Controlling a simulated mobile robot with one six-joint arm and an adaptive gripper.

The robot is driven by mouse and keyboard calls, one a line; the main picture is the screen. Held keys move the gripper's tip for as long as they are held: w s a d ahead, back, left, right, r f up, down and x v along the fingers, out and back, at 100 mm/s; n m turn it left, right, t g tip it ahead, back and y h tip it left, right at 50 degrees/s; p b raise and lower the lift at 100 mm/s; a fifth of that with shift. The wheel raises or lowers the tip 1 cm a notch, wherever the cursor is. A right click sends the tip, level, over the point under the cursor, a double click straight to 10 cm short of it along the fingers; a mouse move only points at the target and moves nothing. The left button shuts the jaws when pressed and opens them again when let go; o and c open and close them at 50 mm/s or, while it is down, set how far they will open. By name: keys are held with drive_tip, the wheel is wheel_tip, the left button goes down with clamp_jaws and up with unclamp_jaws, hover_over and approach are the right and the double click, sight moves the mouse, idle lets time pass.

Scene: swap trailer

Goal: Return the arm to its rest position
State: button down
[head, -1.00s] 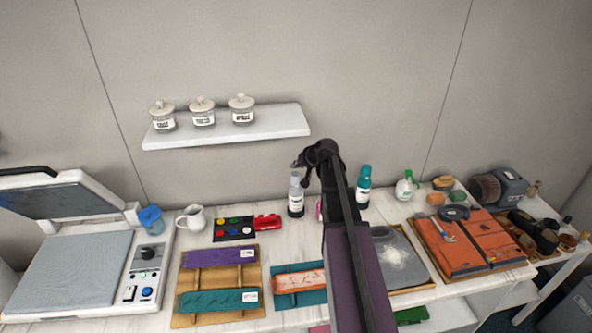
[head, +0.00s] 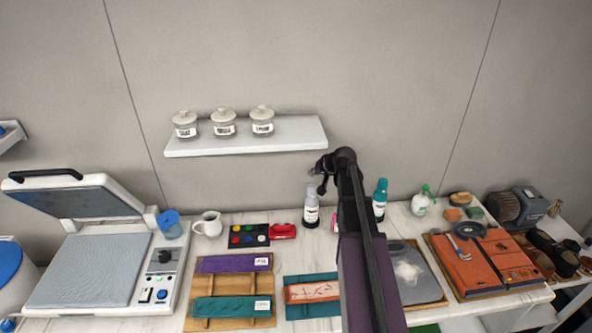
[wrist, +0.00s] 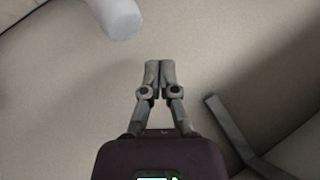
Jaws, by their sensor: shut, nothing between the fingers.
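My arm reaches up from the bottom of the head view over the white worktable (head: 465,308). My gripper (head: 322,178) is at the arm's far end, just above and beside a grey-capped bottle (head: 311,207). In the wrist view my gripper (wrist: 152,70) is shut with its fingertips together and nothing between them. A plain pale surface lies beyond the fingers there. My arm hides part of the table behind it, including most of a pink item (head: 335,224).
A wall shelf (head: 245,140) with three jars is left of my gripper. A teal bottle (head: 380,199) stands just right of my arm. A heat press (head: 90,270), a pitcher (head: 208,224), a paint palette (head: 248,235), a grey tray (head: 418,285) and an orange leather piece (head: 475,265) crowd the table.

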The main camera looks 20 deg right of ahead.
drive_tip(key=s+a+f+n+g+h+b, duration=0.1)
drive_tip(key=s+a+f+g, duration=0.3)
drive_tip(key=s+a, duration=0.7)
drive_tip(key=s+a+f+n+g+h+b, duration=0.1)
drive_tip(key=s+a+f+n+g, duration=0.3)
drive_tip(key=s+a, duration=0.7)
drive_tip(key=s+h, duration=0.1)
drive_tip(key=s, duration=0.2)
drive_tip(key=shift+s+a+g, duration=0.3)
drive_tip(key=shift+s+a, duration=0.1)
